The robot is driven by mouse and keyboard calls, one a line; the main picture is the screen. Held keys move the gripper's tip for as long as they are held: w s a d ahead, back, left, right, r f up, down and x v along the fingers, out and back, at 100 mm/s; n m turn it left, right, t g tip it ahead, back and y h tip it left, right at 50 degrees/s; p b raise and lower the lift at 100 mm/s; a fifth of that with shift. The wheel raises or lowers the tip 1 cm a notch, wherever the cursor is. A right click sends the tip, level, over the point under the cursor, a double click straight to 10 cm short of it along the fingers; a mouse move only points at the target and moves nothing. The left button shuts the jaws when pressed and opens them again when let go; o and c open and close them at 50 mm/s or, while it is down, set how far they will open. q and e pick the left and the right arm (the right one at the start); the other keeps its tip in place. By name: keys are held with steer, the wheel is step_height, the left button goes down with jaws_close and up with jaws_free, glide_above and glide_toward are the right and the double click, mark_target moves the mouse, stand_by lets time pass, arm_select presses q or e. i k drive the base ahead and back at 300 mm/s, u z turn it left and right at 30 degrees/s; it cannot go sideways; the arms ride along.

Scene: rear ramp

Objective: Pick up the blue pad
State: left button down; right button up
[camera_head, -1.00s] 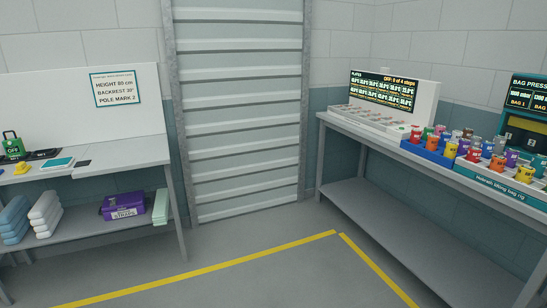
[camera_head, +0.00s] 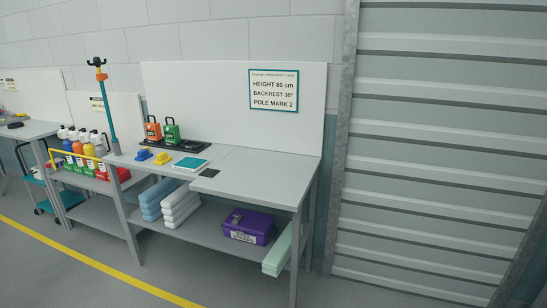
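A small blue pad-like piece (camera_head: 143,155) lies on the left part of the grey workbench top (camera_head: 255,184). A similar yellow piece (camera_head: 163,158) lies just to its right. A flat teal item with a light edge (camera_head: 191,163) lies further right on the same top. On the shelf below is a stack of folded light-blue items (camera_head: 156,198). Neither of my grippers is in view.
Orange (camera_head: 153,130) and green (camera_head: 172,131) devices stand on a black tray behind the pads. A teal pole (camera_head: 107,112) rises at the bench's left end. A purple box (camera_head: 248,226) sits on the lower shelf. The floor in front is clear.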

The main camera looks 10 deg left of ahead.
mark_target(142, 155)
steer(key=u, duration=0.75)
steer(key=i, duration=1.15)
steer(key=u, duration=1.05)
steer(key=i, duration=1.5)
steer(key=u, duration=0.35)
